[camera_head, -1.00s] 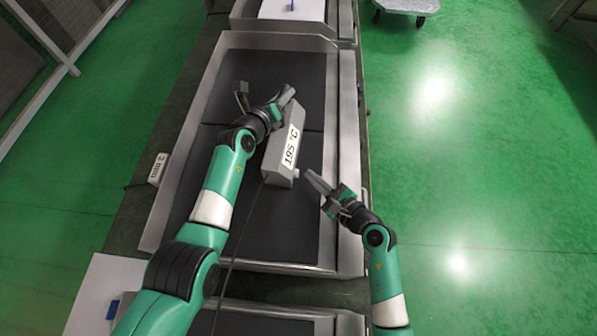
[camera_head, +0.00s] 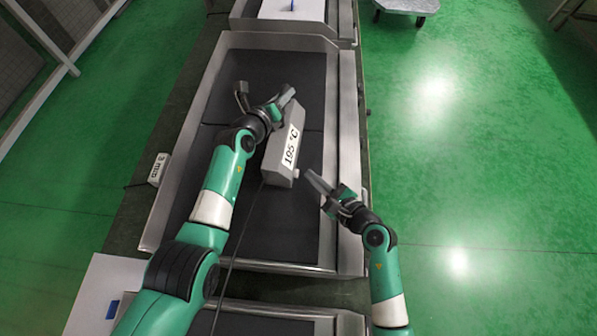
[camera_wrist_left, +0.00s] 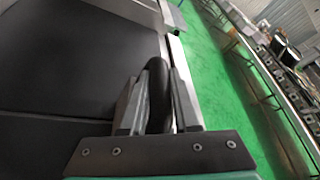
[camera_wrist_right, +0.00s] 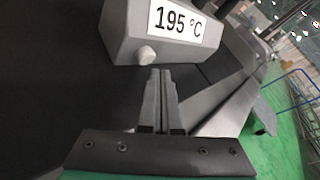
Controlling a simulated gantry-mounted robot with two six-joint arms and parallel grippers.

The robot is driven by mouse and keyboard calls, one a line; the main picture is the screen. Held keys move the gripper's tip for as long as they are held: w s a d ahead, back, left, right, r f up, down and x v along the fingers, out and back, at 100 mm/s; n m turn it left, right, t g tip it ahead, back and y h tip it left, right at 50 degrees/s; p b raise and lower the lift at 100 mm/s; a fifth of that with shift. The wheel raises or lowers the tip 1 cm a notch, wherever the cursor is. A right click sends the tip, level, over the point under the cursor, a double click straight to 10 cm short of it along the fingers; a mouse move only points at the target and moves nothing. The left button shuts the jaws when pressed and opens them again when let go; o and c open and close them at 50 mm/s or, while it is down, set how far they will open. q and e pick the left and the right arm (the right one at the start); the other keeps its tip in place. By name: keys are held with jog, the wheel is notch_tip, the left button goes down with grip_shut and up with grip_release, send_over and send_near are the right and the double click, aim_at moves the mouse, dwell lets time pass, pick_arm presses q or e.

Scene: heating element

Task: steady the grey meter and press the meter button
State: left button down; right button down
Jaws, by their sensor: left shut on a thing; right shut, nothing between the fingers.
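The grey meter (camera_head: 281,152) is a long block lying tilted in the dark-floored tray, its white label reading 195 °C. It also shows in the right wrist view (camera_wrist_right: 130,30). The meter button (camera_wrist_right: 147,54) is a pale knob on the meter's near end. My left gripper (camera_head: 285,98) is at the meter's far end. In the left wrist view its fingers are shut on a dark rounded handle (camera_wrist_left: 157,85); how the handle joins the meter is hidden. My right gripper (camera_wrist_right: 159,73) is shut and empty, its tips close to the button with a small gap.
The metal-rimmed tray (camera_head: 344,215) surrounds the meter, with bare dark floor to its near side. A grey device labelled 2 mm (camera_head: 159,168) stands beyond the left rim. A cart (camera_head: 410,5) stands on the green floor, far right.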

jog(key=shift+a, duration=0.2)
dwell(0.6)
jog(key=shift+a, duration=0.25)
jog(key=shift+a, duration=0.55)
dwell(0.9)
jog(key=shift+d, duration=0.95)
jog(key=shift+d, duration=0.1)
jog(key=shift+s+d, duration=0.15)
jog(key=shift+d, duration=1.05)
jog(key=shift+s+d, duration=0.1)
jog(key=shift+d, duration=1.1)
